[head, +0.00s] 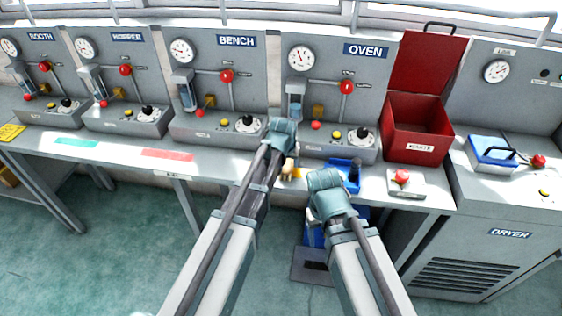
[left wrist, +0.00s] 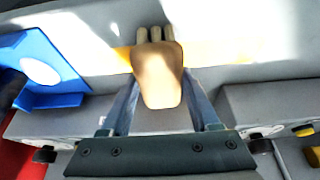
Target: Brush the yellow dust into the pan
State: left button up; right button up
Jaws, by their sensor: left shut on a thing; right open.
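My left gripper (head: 284,158) is shut on a tan wooden brush (head: 288,169) over the bench top. In the left wrist view the brush (left wrist: 158,78) sits between both fingers, its pale bristle tufts at the top over the yellow dust (left wrist: 205,52). The dust is a yellow streak on both sides of the brush; a little shows in the head view (head: 297,172). The blue pan (head: 346,176) lies right of the brush, and at the left in the left wrist view (left wrist: 55,98). My right gripper (head: 325,188) is open near the bench's front edge, its fingers mostly hidden.
A red waste box (head: 418,145) with its lid up stands right of the pan. A red button on a plate (head: 402,178) is in front of it. Gauge panels with levers line the back. The bench left of the brush has teal and red strips (head: 168,155).

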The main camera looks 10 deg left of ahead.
pick_arm(q)
jog(key=shift+s+d, duration=0.1)
jog(key=shift+d, duration=0.4)
jog(key=shift+d, duration=0.1)
jog(key=shift+d, duration=1.8)
jog(key=shift+d, duration=0.1)
jog(key=shift+s+d+f, duration=0.1)
jog(key=shift+s+d, duration=0.1)
jog(key=shift+d, duration=1.55)
jog(key=shift+w+a, duration=0.1)
jog(key=shift+a, duration=1.9)
